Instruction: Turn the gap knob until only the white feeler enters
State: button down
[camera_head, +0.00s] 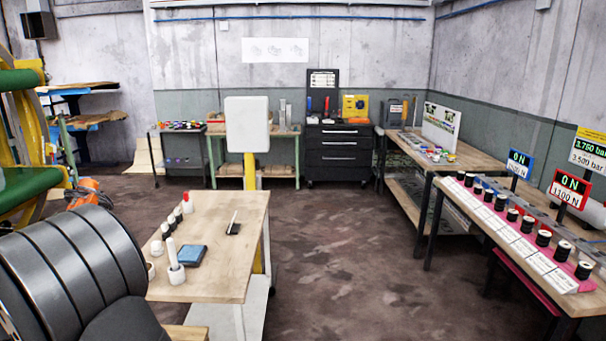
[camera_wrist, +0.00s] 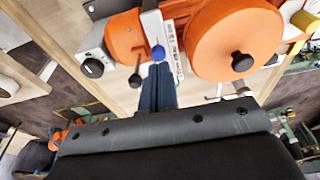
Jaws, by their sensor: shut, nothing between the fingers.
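In the wrist view my gripper (camera_wrist: 157,68) is shut and empty, its dark blue fingers pointing up the picture. Just past the fingertips is a blue knob (camera_wrist: 158,53) by a white scale strip (camera_wrist: 157,28) on an orange machine (camera_wrist: 125,38). I cannot tell if the fingers touch it. Black knobs sit on a white box (camera_wrist: 92,67) at left, below the orange body (camera_wrist: 135,80) and on a large orange disc (camera_wrist: 236,35) at right. Which one is the gap knob is unclear. I cannot identify the white feeler for sure; the gripper is not recognisable in the head view.
A bench (camera_head: 470,235) with displays stands at right. The middle floor (camera_head: 340,270) is clear.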

jog(key=shift+f, duration=1.1)
dwell(0.4)
jog(key=shift+r, duration=0.1)
jog(key=shift+r, duration=3.45)
jog(key=shift+f, duration=3.55)
